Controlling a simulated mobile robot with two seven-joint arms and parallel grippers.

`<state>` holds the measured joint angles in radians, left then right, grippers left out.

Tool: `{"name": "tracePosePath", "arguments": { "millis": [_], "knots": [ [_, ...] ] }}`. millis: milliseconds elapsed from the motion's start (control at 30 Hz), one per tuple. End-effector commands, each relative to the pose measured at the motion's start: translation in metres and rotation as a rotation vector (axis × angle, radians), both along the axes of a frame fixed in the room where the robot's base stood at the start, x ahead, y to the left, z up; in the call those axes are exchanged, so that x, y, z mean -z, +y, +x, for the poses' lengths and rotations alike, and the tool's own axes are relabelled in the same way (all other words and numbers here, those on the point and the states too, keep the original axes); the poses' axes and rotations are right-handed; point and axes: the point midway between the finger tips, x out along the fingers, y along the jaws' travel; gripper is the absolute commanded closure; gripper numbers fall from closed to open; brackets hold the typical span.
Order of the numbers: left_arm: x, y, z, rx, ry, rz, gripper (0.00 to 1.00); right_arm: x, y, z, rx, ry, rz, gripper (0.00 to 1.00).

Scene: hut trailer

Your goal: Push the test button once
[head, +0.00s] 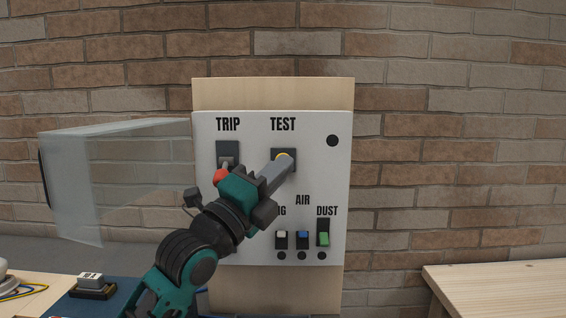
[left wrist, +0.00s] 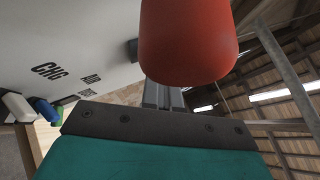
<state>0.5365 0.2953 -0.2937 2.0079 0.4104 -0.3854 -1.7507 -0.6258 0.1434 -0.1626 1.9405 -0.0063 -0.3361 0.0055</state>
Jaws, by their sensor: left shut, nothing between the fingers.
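A white control panel (head: 334,190) is fixed to a wooden board on the brick wall. The test button (head: 282,155) is a yellow round button on a dark square plate under the word TEST. My left gripper (head: 286,163) is shut and empty, its fingertips in front of the button and covering part of it. I cannot tell whether they touch it. The trip switch (head: 228,150) is left of it, with a red knob (head: 220,175) beside my wrist. The red knob looms large in the left wrist view (left wrist: 190,40). My right gripper is not in view.
A clear cover (head: 130,175) stands swung out to the left of the panel. White, blue (head: 302,235) and green (head: 323,238) rocker switches sit lower on the panel, partly beside my arm. A wooden table (head: 500,285) is at the right; a small labelled block (head: 92,285) is at lower left.

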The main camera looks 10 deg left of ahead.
Motion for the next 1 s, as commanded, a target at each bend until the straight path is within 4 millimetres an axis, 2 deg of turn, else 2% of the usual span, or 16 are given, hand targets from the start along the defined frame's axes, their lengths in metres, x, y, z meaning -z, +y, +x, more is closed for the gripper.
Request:
{"name": "tracePosePath", "arguments": {
  "millis": [433, 767, 1000],
  "knots": [
    [0.0, -0.003, -0.016, 0.0, 0.001, 0.0, 1.0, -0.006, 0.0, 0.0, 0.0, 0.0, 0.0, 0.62],
    [0.0, -0.003, -0.018, 0.0, 0.0, 0.0, 1.0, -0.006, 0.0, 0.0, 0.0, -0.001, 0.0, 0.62],
    [0.0, -0.008, -0.038, 0.001, 0.001, 0.0, 1.0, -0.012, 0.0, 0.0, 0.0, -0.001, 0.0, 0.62]
  ]
}}
